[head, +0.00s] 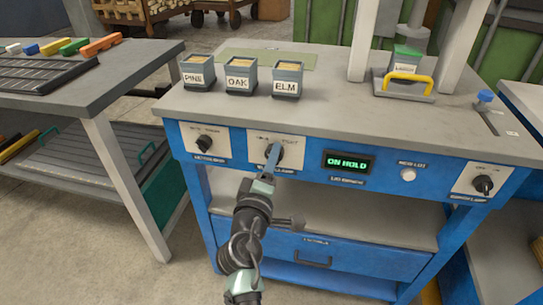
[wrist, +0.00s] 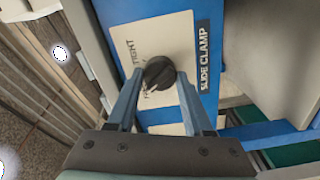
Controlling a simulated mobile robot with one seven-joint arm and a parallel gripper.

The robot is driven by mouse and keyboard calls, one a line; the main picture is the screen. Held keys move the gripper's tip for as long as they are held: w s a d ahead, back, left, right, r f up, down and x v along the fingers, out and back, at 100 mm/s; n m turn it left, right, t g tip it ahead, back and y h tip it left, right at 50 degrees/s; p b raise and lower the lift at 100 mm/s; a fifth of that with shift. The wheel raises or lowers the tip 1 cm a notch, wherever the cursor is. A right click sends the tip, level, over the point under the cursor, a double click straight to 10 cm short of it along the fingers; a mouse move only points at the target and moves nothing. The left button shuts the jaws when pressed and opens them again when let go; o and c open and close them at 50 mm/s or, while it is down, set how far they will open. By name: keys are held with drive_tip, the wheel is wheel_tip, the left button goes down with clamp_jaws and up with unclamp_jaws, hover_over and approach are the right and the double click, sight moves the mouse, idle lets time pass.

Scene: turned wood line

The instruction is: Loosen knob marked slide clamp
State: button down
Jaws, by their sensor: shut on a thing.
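The slide clamp knob (wrist: 159,72) is black and round on a white plate, in the wrist view's upper middle. The label SLIDE CLAMP (wrist: 204,58) is beside it, and TIGHT is printed near the knob; the other word is partly hidden. My gripper (wrist: 160,84) has its two blue fingers on either side of the knob and is shut on it. In the head view, my gripper (head: 268,163) reaches the second plate from the left on the blue bench front. The knob is mostly hidden there, and its exact setting is unclear.
The front also has a left knob (head: 205,143), a green ON HOLD display (head: 347,163), a white button (head: 408,174) and a right knob (head: 483,185). Bins marked PINE (head: 198,75), OAK (head: 240,80) and ELM (head: 287,82) stand on top. An open shelf (head: 360,217) is below.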

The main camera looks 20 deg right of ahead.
drive_tip(key=shift+n+p, duration=0.3)
drive_tip(key=shift+n, duration=0.6)
drive_tip(key=shift+c, duration=1.5)
unclamp_jaws()
drive_tip(key=p+v, duration=0.1)
drive_tip(key=v, duration=1.2)
